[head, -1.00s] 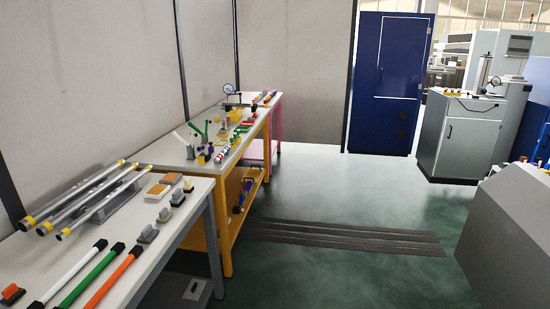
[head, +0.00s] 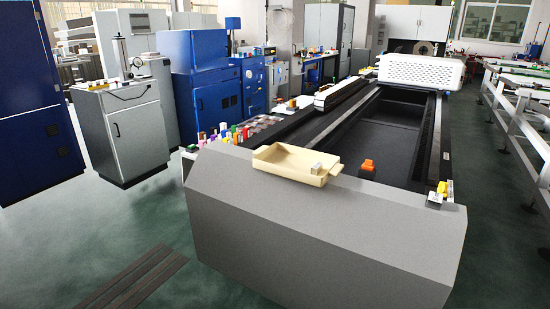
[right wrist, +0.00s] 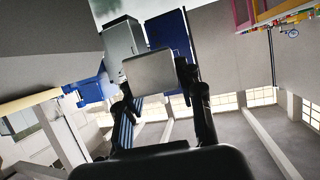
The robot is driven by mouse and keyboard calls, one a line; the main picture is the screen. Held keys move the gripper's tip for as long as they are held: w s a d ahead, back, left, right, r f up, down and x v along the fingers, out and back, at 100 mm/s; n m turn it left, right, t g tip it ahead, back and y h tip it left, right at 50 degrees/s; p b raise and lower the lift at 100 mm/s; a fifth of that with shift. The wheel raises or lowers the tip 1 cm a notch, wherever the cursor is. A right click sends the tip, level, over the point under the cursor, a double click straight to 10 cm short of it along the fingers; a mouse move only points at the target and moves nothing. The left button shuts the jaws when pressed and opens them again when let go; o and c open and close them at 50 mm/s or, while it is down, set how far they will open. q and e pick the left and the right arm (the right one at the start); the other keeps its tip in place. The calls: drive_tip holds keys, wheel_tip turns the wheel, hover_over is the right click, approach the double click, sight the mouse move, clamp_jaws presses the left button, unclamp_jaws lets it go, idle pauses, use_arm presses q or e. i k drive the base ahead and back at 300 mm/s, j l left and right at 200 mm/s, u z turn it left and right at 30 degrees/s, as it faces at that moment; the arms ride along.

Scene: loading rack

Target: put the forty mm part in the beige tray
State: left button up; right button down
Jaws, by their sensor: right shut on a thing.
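The beige tray (head: 284,168) sits on the near end of the large grey machine in the middle of the head view. A small whitish block (head: 323,165) is at its right side; most of its floor looks bare. In the right wrist view my right gripper (right wrist: 158,88) is shut on a plain grey block-shaped part (right wrist: 150,68), gripped between both dark fingers. Its size marking cannot be read. Neither gripper shows in the head view, and my left gripper is in no view.
Several small coloured items (head: 230,134) line the machine's edge left of the tray. An orange object (head: 368,167) stands right of it. A grey cabinet (head: 128,133) and blue cabinets (head: 30,105) stand at left.

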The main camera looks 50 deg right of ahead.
sight(297, 166)
drive_tip(key=i+z, duration=0.45)
drive_tip(key=i+j+z, duration=0.15)
drive_tip(key=i+z, duration=0.25)
drive_tip(key=i+j+z, duration=0.25)
drive_tip(key=z, duration=0.2)
drive_tip(key=i+j+z, duration=0.45)
drive_tip(key=k+l, duration=0.05)
drive_tip(key=k, duration=0.05)
